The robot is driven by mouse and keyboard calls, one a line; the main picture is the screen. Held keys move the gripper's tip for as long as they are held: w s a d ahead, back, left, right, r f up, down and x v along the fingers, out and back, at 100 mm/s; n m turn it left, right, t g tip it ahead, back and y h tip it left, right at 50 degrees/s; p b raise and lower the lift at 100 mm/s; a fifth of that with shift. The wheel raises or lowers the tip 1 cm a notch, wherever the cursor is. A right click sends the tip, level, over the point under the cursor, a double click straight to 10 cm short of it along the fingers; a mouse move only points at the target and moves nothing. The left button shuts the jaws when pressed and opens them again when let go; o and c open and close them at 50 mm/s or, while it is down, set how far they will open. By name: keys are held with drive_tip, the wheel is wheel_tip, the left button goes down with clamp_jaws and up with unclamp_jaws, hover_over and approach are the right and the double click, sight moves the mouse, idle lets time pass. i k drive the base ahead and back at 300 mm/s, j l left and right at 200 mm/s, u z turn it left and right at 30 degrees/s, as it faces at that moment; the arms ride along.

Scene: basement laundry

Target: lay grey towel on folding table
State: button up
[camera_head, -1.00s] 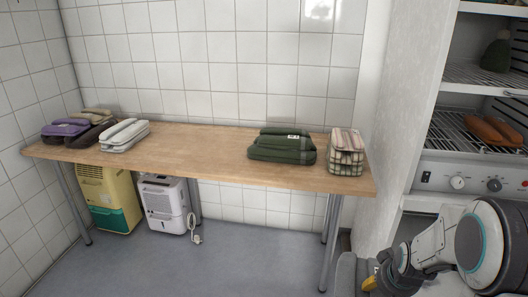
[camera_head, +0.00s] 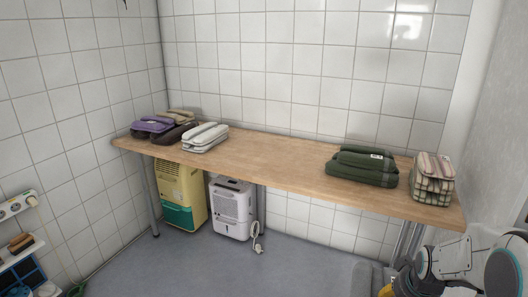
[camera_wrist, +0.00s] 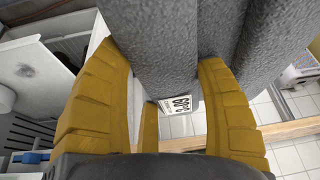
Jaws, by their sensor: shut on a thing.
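My gripper (camera_wrist: 168,85) has yellow fingers and is shut on a dark grey, rolled-looking towel (camera_wrist: 165,45) in the wrist view. A white tag with print hangs from the towel between the fingers. In the head view the grey towel (camera_head: 362,277) shows in part at the bottom right, beside a yellow part of my gripper (camera_head: 386,290), in front of the table's right end. The folding table (camera_head: 270,160) is a long wooden top on metal legs against the tiled wall. Its middle stretch is bare.
Purple, brown and tan folded items (camera_head: 152,126) and a light grey-white bundle (camera_head: 205,138) lie at the table's left. A green stack (camera_head: 362,168) and a plaid bundle (camera_head: 433,180) lie at its right. A yellow-green unit (camera_head: 180,195) and a white dehumidifier (camera_head: 231,208) stand underneath.

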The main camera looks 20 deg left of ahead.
sight(276, 163)
drive_tip(key=i+j+u, duration=0.1)
drive_tip(key=i+u, duration=0.3)
drive_tip(key=i+l+u, duration=0.1)
drive_tip(key=i+u, duration=0.35)
drive_tip(key=i+l+u, duration=0.2)
drive_tip(key=i+u, duration=0.2)
drive_tip(key=i+l+u, duration=0.85)
drive_tip(key=k+j, duration=0.05)
